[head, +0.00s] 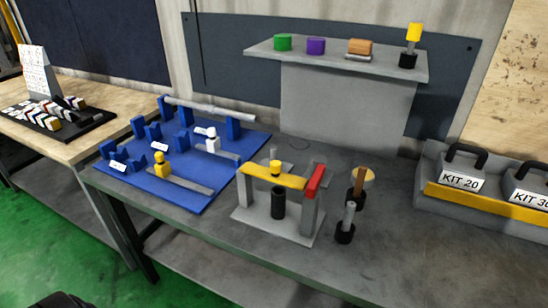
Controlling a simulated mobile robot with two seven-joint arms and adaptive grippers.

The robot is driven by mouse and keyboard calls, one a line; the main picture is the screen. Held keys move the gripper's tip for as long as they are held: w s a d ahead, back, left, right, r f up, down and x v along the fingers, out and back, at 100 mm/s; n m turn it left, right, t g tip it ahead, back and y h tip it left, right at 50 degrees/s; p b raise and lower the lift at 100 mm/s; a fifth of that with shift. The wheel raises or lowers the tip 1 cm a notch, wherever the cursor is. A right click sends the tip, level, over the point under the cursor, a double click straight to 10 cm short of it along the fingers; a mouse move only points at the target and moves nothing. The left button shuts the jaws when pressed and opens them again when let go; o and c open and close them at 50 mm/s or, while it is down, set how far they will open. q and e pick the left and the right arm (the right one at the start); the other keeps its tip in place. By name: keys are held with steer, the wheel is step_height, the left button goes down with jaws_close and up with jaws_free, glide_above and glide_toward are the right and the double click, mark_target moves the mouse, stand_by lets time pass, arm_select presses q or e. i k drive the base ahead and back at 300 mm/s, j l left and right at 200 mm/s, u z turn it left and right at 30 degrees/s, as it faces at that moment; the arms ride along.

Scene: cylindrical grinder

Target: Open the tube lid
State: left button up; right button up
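A grey stand (308,213) is on the metal workbench in the middle of the head view. A yellow bar (272,177) lies across its top, with a small yellow knob (276,166) above the middle. A red block (315,181) sits at the bar's right end. A dark upright tube (278,204) stands under the bar, and its upper end is close below it. I cannot tell which of these parts is the lid. Neither of my grippers is in view.
Two upright tools (346,224) stand right of the stand. A blue fixture board (180,190) lies to the left. A grey shelf (335,60) with coloured pieces is behind. A kit rack (482,196) stands at right. The bench's front right is clear.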

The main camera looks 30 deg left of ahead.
mark_target(274, 174)
steer(key=u, duration=1)
steer(key=j+z, duration=0.25)
steer(key=z, duration=0.25)
